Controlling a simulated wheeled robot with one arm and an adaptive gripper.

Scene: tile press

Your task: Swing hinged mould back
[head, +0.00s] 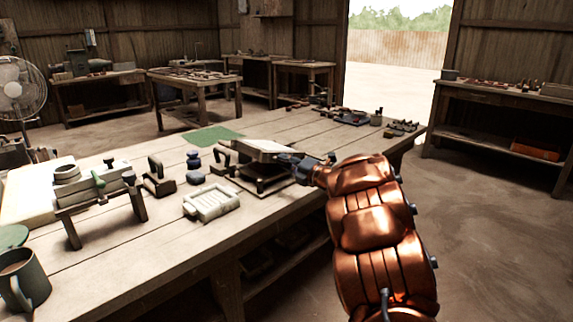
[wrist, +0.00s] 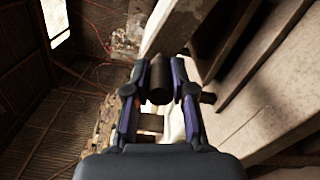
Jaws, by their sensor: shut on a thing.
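The tile press (head: 262,184) stands on the workbench, right of the middle. Its pale-topped hinged mould (head: 265,146) sits above the dark base, with a gap between them; its exact angle is hard to tell. My gripper (head: 292,161) is at the mould's right side, at the end of my copper-coloured arm. In the wrist view my gripper (wrist: 160,76) is shut on a dark cylindrical handle (wrist: 159,88), one finger on each side. The pale mould edge (wrist: 172,25) shows just beyond the handle. My arm's end hides part of the press's right side.
A green mat (head: 213,136) lies behind. A mug (head: 24,278) stands at front left. The front middle is clear.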

